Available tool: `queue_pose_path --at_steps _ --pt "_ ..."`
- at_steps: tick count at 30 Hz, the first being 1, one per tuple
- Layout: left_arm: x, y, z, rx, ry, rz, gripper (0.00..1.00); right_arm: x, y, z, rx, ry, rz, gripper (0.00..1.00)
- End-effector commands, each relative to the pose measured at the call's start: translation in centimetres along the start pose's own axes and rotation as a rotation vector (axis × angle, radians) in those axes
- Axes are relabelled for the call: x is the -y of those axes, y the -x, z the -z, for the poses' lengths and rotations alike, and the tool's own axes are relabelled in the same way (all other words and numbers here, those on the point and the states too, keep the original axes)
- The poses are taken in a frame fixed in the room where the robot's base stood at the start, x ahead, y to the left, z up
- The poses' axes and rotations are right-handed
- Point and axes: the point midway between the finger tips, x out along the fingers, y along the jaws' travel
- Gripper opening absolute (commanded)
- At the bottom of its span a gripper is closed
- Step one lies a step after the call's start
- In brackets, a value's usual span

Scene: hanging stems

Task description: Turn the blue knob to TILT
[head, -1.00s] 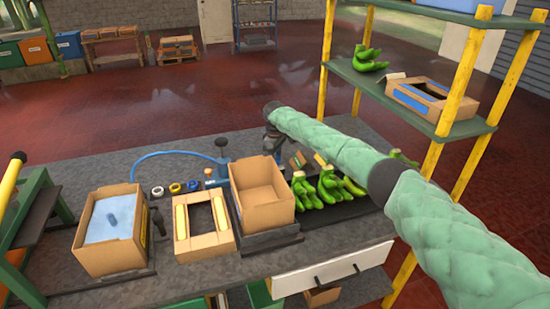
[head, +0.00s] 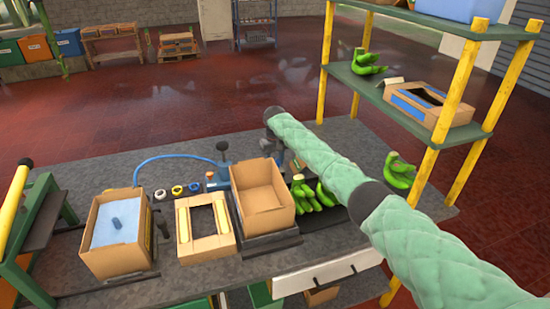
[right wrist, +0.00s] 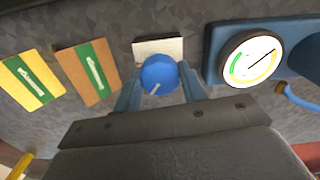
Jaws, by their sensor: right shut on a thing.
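The blue knob (right wrist: 159,74) shows in the right wrist view, in front of a whitish plate (right wrist: 158,47). A pale pointer line on the knob runs toward the lower left of that picture. No lettering on the plate can be read, so I cannot tell which setting it points at. My right gripper (right wrist: 160,88) is shut on the knob, one blue-grey finger at each side. In the head view my right arm reaches from the right to the bench's back, its dark wrist behind the open carton; the knob cannot be made out there. My left gripper is not in view.
A round gauge (right wrist: 250,59) sits right of the knob. Two cards with green bands (right wrist: 89,74) lie to its left. On the bench stand an open carton (head: 262,196), a cardboard frame (head: 184,252) and a box with blue lining (head: 93,215). Green bananas (head: 399,171) lie at right.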

Motion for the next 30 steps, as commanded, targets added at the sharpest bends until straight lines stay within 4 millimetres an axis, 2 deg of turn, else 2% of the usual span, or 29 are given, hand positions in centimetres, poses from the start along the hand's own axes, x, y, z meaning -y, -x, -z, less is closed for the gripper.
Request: queue_pose_path --at_steps 11,21,30 --pt "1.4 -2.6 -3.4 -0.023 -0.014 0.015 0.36 0.0 0.4 0.0 -0.001 -0.357 0.002 0.18" --pt "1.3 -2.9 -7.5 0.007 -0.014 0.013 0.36 0.1 0.4 0.1 -0.002 -0.654 0.002 0.18" --pt "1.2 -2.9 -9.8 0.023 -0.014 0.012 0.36 0.0 0.3 0.1 -0.003 -0.828 0.001 0.18"
